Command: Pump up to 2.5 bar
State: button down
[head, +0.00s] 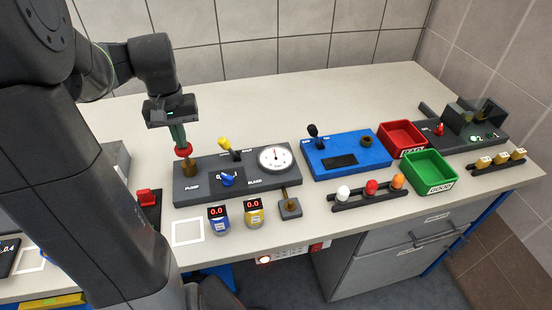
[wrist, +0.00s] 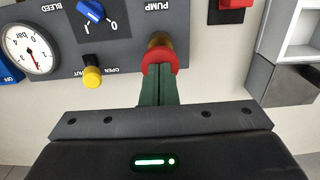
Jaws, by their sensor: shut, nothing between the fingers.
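My gripper (head: 180,143) points down with its green fingers together, right over the red pump knob (head: 183,151). The fingertips (wrist: 158,68) seem to touch or nearly touch the red knob (wrist: 159,54) in the wrist view. The knob sits on a brass cylinder (head: 190,168) at the left of the dark pump panel (head: 205,190). The white gauge (head: 275,158) is at the panel's right; its red needle shows in the wrist view (wrist: 28,50), upside down, the value hard to read. A yellow-tipped lever (head: 224,143) and a blue knob (head: 228,180) stand between.
A blue panel (head: 340,160) with a black lever stands to the right, then a red bin (head: 402,137) and a green bin (head: 431,172). Two small canisters reading 0.0 (head: 218,220) stand in front. A red switch (head: 147,197) is at left. The table behind is clear.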

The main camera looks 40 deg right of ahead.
jog(key=shift+f+b, duration=0.5)
jog(key=shift+f, duration=0.25)
dwell(0.3)
jog(key=shift+r, duration=0.1)
jog(key=shift+r+p, duration=0.65)
jog(key=shift+p, duration=0.1)
jog(key=shift+f, duration=0.35)
dwell(0.4)
jog(key=shift+r, duration=0.35)
dwell(0.4)
